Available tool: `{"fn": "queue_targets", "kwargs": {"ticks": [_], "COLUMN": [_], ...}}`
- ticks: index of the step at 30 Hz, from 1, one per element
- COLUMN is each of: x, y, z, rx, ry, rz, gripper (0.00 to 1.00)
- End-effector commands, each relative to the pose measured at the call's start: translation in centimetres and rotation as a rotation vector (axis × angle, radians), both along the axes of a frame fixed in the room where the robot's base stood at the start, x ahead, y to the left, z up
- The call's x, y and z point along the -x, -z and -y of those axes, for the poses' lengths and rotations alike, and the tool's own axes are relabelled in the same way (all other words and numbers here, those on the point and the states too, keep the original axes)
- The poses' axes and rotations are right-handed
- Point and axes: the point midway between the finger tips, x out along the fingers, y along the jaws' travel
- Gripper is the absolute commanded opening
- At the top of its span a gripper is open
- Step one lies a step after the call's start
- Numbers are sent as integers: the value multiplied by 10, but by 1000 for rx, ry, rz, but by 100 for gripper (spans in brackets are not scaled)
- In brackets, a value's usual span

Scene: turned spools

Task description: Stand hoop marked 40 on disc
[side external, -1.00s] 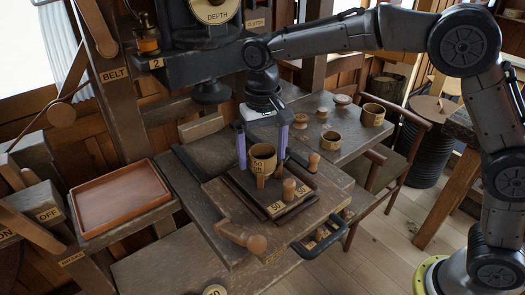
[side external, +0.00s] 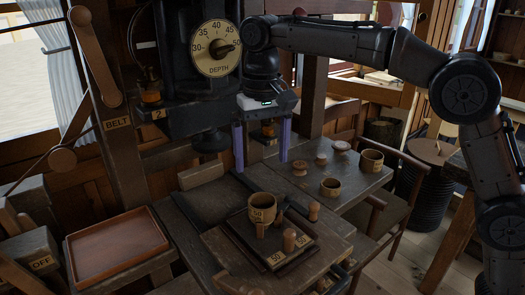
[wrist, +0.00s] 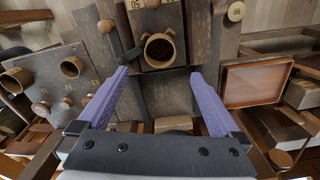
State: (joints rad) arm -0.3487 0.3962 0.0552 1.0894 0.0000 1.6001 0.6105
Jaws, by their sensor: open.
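A wooden hoop marked 50 (side external: 262,208) stands among upright pegs on a dark square plate (side external: 300,262) on the bench. It also shows in the wrist view (wrist: 159,50), ahead of my fingertips. Two more hoops stand on the side table: a larger one (side external: 371,161) and a smaller one (side external: 331,187). Their marks are too small to read, so I cannot tell which is 40. They show in the wrist view at left, one larger (wrist: 16,83) and one smaller (wrist: 72,67). My gripper (side external: 261,162) is open and empty, above the 50 hoop. I cannot tell which piece is the disc.
Small turned wooden pieces (side external: 300,168) stand on the side table near the hoops. A press with a depth dial (side external: 217,50) rises behind my gripper. A shallow, empty reddish tray (side external: 115,247) lies at left. A chair (side external: 400,200) stands right of the side table.

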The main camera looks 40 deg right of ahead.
Motion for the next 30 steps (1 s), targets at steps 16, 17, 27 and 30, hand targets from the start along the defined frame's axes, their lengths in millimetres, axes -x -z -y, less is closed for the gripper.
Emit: {"fn": "queue_targets", "kwargs": {"ticks": [16, 17, 27, 30], "x": [38, 48, 170, 207], "y": [-27, -30, -12, 8], "z": [40, 49, 125, 140], "rx": [-21, -25, -15, 3], "ry": [-36, -44, -156, -187], "rz": [78, 97, 311, 372], "gripper": [100, 100, 100, 100]}}
